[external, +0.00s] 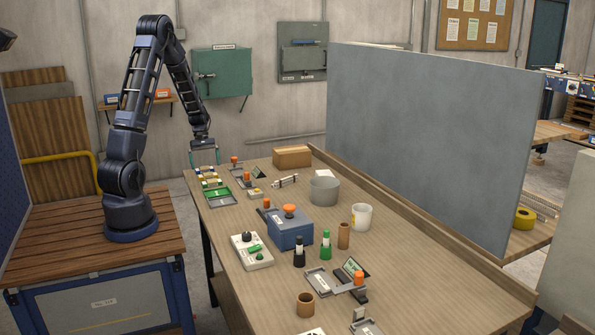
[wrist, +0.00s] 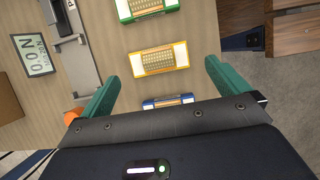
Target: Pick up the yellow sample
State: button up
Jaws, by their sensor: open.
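The yellow sample (wrist: 158,59) is a flat yellow-framed piece with a pale ribbed middle, lying on the wood table in the wrist view. It sits between a green sample (wrist: 147,8) and a blue sample (wrist: 168,101), apart from both. My gripper (wrist: 162,72) is open and empty, its green fingers wide to the left and right of the yellow sample. The blue sample is partly hidden by my gripper's body. In the external view my gripper (external: 204,158) points down over the row of samples at the table's far left end; the samples are small there.
A grey fixture (wrist: 80,40) and a small display (wrist: 33,54) lie left of the samples in the wrist view. A blue box (external: 290,232) and grey bucket (external: 323,191) stand farther along the table.

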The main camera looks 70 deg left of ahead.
aim_at(208, 175)
jog(key=shift+x, duration=2.2)
jog(key=shift+w, duration=0.1)
jog(key=c, duration=0.9)
